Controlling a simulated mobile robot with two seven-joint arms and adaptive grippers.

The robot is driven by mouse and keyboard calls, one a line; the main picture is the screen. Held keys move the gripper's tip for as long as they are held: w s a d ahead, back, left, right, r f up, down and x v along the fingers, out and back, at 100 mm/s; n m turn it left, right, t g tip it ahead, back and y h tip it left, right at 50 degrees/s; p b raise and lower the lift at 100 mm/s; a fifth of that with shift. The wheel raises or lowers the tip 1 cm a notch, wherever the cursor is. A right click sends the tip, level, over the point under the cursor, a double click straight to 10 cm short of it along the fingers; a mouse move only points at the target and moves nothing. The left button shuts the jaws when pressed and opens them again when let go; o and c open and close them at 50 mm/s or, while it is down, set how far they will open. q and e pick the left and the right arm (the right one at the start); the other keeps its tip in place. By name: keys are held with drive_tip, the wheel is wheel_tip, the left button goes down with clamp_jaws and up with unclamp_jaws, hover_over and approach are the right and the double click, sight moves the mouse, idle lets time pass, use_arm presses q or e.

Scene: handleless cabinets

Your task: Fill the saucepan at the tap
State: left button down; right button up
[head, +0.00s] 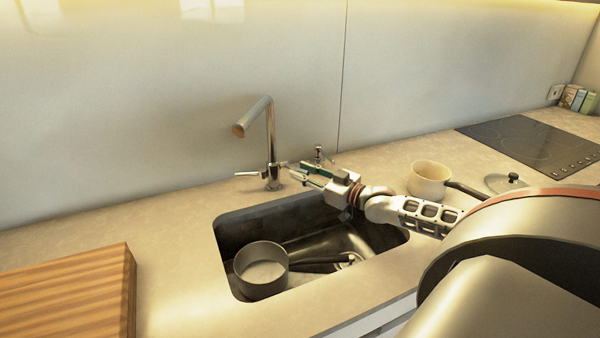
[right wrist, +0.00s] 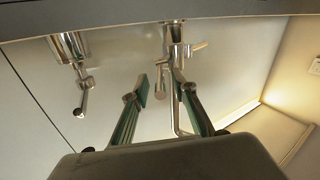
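A grey saucepan (head: 262,268) with a dark handle stands in the sink (head: 225,238), toward its left end. I cannot tell whether it holds water. The chrome tap (head: 271,145) stands behind the sink, its spout up and to the left; no stream shows. A lever sticks out at its base. My right gripper (head: 299,171) is just right of the tap base, fingers apart and empty. In the right wrist view my right gripper (right wrist: 160,84) is open, with the tap (right wrist: 172,38) beyond the fingertips; contact cannot be told. My left gripper is out of view.
A small chrome fitting (head: 319,155) stands behind my right gripper. A cream pan (head: 429,178) and a lid (head: 506,182) sit on the counter at the right, before the black hob (head: 525,140). A wooden board (head: 70,290) lies at the left front. Counter left of the tap is clear.

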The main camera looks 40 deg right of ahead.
drive_tip(key=shift+w+a, duration=0.1)
drive_tip(key=shift+w, duration=0.5)
clamp_jaws()
